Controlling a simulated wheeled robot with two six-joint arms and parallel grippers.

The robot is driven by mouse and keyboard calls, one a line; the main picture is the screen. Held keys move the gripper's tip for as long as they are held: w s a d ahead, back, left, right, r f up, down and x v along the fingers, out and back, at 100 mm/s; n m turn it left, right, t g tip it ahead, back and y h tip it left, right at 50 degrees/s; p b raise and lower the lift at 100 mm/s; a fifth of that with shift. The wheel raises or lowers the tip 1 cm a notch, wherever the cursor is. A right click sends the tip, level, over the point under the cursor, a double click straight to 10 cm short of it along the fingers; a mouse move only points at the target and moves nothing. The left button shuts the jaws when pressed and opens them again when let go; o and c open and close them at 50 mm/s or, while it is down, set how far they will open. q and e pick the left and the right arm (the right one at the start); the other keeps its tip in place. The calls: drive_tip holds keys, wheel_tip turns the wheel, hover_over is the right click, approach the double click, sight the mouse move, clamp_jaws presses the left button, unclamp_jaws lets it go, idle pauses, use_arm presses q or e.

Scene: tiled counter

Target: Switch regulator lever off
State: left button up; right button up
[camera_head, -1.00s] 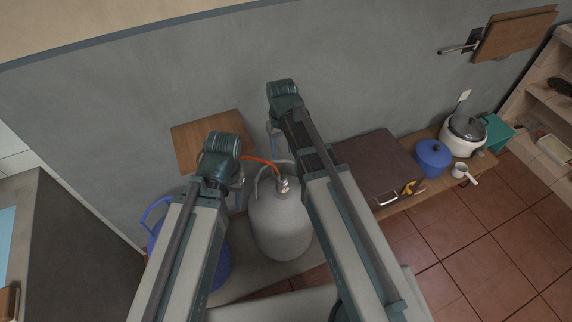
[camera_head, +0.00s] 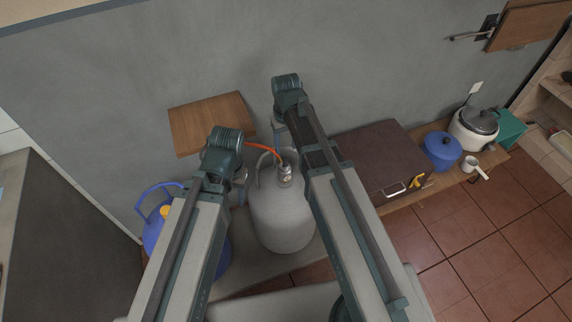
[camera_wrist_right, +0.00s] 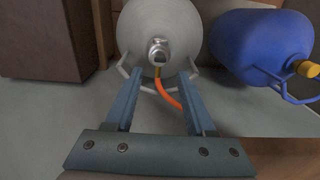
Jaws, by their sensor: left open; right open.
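A grey gas cylinder (camera_head: 282,220) stands upright between my two arms. Its metal regulator (camera_head: 285,175) sits on top with an orange hose (camera_head: 264,149). My left gripper (camera_head: 241,182) is open and empty, left of the regulator and apart from it. My right gripper (camera_head: 279,130) is open, beyond the regulator toward the wall, partly hidden by its arm. In the right wrist view, the open fingers (camera_wrist_right: 157,78) point toward the regulator (camera_wrist_right: 158,50) with nothing gripped; the orange hose (camera_wrist_right: 167,94) runs between them. The lever's position is too small to tell.
A blue jug (camera_head: 154,228) stands left of the cylinder, partly behind my left arm. A wooden board (camera_head: 211,122) is by the wall. A brown box (camera_head: 378,153), blue pot (camera_head: 442,150) and rice cooker (camera_head: 474,128) stand to the right. Tiled floor (camera_head: 480,240) is open at right.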

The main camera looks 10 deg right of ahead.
sight(286, 159)
wheel_tip(286, 159, down, 8)
drive_tip(key=b, duration=0.6)
drive_tip(key=shift+r, duration=0.2)
clamp_jaws()
